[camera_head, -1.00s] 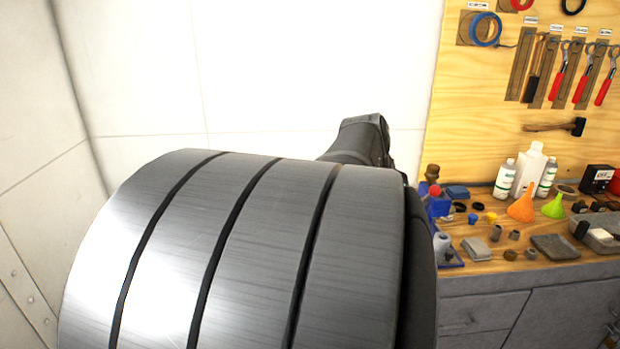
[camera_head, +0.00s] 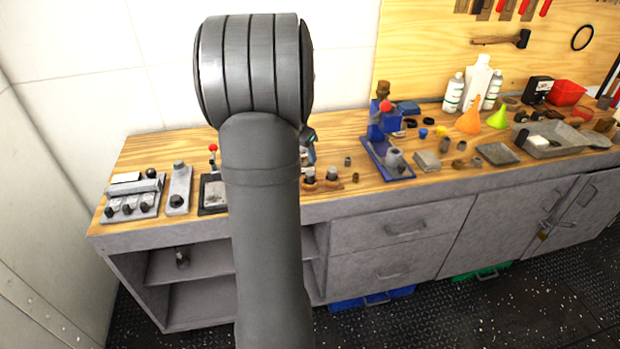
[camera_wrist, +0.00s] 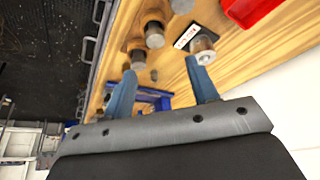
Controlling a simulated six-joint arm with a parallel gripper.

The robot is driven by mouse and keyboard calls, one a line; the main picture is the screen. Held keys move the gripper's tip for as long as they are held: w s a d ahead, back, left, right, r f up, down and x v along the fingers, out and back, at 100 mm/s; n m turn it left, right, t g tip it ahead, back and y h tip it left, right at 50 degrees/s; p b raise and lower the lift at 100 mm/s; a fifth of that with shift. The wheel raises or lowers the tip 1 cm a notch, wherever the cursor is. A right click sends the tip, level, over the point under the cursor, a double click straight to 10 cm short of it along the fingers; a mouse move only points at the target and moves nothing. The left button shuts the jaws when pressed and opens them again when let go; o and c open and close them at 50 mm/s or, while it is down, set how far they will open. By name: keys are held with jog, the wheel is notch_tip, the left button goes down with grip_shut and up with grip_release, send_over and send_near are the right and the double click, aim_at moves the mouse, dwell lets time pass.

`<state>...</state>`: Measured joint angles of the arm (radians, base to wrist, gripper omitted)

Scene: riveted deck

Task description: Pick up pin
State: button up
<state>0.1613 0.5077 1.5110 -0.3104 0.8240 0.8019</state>
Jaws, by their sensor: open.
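My gripper (camera_wrist: 160,66) shows in the wrist view with two blue fingers spread apart and nothing between them. It is above the wooden bench top. Several short grey cylinders stand near the fingertips: one (camera_wrist: 203,48) by the right finger, one (camera_wrist: 154,35) beyond the gap, and a small one (camera_wrist: 154,75) between the fingers' lines of sight. I cannot tell which of them is the pin. In the head view, small cylinders (camera_head: 333,174) stand on a brown holder just right of my arm. My arm hides most of the gripper there.
A blue stand with a red knob (camera_head: 385,130) is right of the arm. Grey control boxes (camera_head: 133,195) lie at the left. Bottles (camera_head: 478,85), funnels (camera_head: 468,118) and a grey tray (camera_head: 548,140) fill the right. A red bin (camera_wrist: 250,8) edges the wrist view.

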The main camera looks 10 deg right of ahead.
jog(key=x, duration=0.9)
jog(key=shift+s+d+f, duration=0.1)
jog(key=shift+s, duration=0.25)
jog(key=c, duration=1.1)
